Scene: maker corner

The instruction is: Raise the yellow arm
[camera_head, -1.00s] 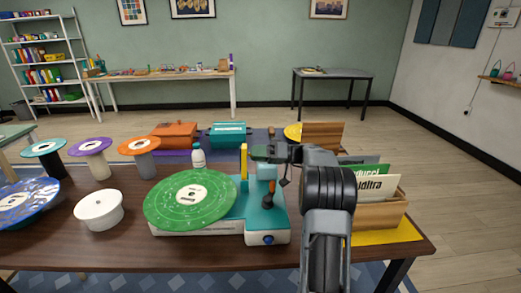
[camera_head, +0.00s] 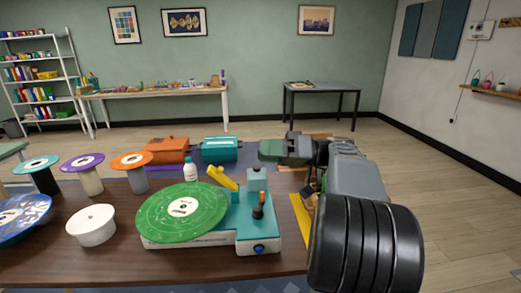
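The yellow arm (camera_head: 223,179) is a short bar on a teal and white record-player-like machine (camera_head: 262,236). It slants up to the left, its far end standing clear above the back right edge of the green disc (camera_head: 180,212). The teal block (camera_head: 257,180) and a dark knob with an orange top (camera_head: 258,207) are to its right. My gripper (camera_head: 284,149) is up and to the right of the yellow arm, apart from it, behind the machine. My own arm links hide part of it, and its finger gap does not show clearly.
A white bottle (camera_head: 190,171) stands behind the disc. A white round tub (camera_head: 91,225) and several disc-topped stands are at left. Orange (camera_head: 168,151) and teal (camera_head: 220,150) boxes stand at the back. My arm covers the table's right side.

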